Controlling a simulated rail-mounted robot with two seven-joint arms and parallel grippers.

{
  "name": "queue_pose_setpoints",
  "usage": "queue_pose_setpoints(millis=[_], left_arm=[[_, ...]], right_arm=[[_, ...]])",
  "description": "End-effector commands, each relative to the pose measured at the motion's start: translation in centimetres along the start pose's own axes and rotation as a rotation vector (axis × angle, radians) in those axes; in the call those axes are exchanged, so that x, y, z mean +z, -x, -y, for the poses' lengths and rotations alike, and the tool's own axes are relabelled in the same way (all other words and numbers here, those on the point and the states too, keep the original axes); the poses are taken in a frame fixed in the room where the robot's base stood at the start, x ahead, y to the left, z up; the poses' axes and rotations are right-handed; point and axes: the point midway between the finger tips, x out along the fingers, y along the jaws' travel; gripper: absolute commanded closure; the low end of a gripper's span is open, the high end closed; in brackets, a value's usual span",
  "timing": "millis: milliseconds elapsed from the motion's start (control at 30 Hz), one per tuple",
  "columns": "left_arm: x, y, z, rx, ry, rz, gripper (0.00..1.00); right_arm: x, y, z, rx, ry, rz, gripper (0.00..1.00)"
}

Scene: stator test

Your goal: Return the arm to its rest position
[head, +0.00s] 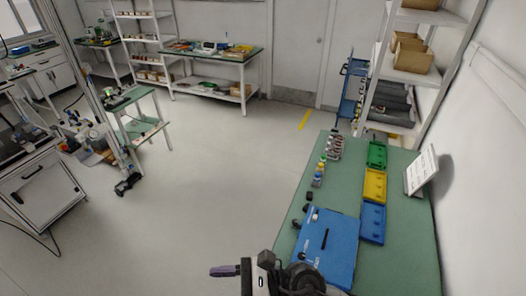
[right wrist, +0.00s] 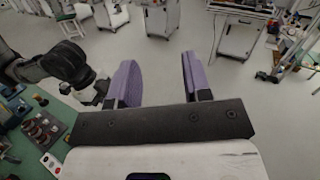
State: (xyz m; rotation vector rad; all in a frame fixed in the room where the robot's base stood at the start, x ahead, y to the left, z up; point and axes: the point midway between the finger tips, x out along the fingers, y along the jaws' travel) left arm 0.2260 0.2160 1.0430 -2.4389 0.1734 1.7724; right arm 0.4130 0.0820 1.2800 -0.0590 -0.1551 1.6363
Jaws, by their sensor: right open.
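My right gripper (head: 224,271) is at the bottom of the head view, left of the green-topped table (head: 405,262) and over open floor. Its purple fingers point left there. In the right wrist view the two purple fingers of this gripper (right wrist: 159,66) stand wide apart, with only floor between them. Nothing is held. A dark link of my arm shows at the bottom of the head view, partly in front of the table's near edge. My left gripper does not show.
The table holds a blue panel (head: 327,243), green (head: 377,154), yellow (head: 375,185) and blue (head: 372,222) trays, small parts and a white sign (head: 421,170). A shelf rack (head: 452,18) stands behind. The floor (head: 195,210) to the left is clear.

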Motion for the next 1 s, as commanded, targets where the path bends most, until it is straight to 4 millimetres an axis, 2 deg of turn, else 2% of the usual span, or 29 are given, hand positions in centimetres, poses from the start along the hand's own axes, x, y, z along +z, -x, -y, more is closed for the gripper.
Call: queue_pose_setpoints(millis=[33,133,200,267,367,467,567,600,667,700,733,833,1000], left_arm=[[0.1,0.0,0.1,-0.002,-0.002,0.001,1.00],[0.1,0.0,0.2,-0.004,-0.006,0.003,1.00],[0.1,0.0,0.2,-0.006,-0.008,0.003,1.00],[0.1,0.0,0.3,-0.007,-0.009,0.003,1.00],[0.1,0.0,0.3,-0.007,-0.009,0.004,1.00],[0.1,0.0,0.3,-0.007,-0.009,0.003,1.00],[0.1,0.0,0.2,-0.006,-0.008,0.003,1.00],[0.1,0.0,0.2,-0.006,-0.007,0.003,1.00],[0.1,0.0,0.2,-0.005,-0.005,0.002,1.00],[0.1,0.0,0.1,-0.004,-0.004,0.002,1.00],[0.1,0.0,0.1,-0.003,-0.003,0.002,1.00],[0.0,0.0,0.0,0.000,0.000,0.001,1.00],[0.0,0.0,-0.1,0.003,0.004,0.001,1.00]], right_arm=[[1.4,0.5,0.2,-0.095,-0.140,0.134,0.55],[3.5,2.9,1.9,-0.291,-0.439,0.400,0.55],[3.9,5.5,3.1,-0.426,-0.658,0.581,0.55],[3.3,8.2,4.0,-0.539,-0.848,0.734,0.55],[0.9,13.2,4.5,-0.729,-1.160,0.986,0.55],[-3.0,18.1,3.5,-0.922,-1.464,1.232,0.55],[-7.7,22.5,0.5,-1.128,-1.746,1.477,0.55],[-9.6,23.9,-1.2,-1.214,-1.853,1.574,0.55],[-12.2,25.7,-4.0,-1.343,-1.991,1.710,0.55],[-13.7,26.7,-6.1,-1.429,-2.071,1.792,0.55],[-14.6,27.2,-7.7,1.448,2.064,-1.798,0.55],[-17.0,28.6,-12.7,1.371,1.834,-1.637,0.55],[-18.9,29.6,-20.7,1.281,1.506,-1.414,0.55]])
